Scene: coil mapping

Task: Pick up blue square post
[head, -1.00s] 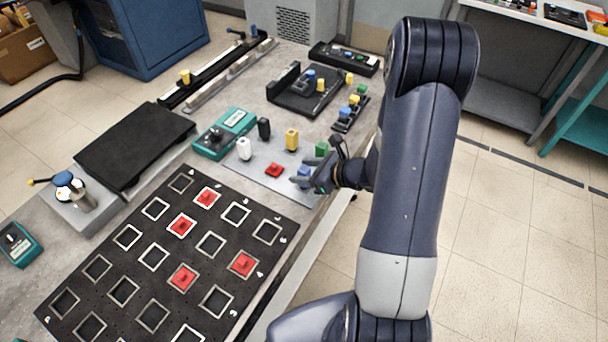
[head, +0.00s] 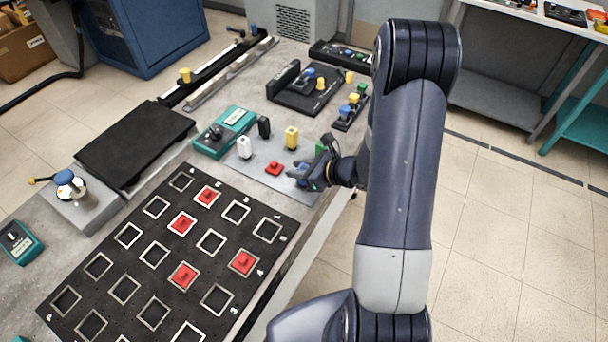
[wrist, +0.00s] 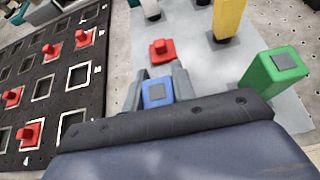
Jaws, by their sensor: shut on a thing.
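The blue square post (wrist: 157,93) sits between the two fingers of my gripper (wrist: 158,90) in the wrist view, its grey-topped end facing the camera. My gripper is shut on it. In the head view my gripper (head: 304,172) is over the right part of the grey plate (head: 262,182), and only a little of the blue post (head: 303,168) shows between the fingers. The post's lower end is hidden, so I cannot tell whether it touches the plate.
A green post (wrist: 273,72) stands close at right of my gripper. A yellow post (head: 291,138), a red piece (head: 274,169), a white post (head: 244,148) and a black post (head: 264,127) are on the plate. The black grid board (head: 137,292) with red pieces lies at front left.

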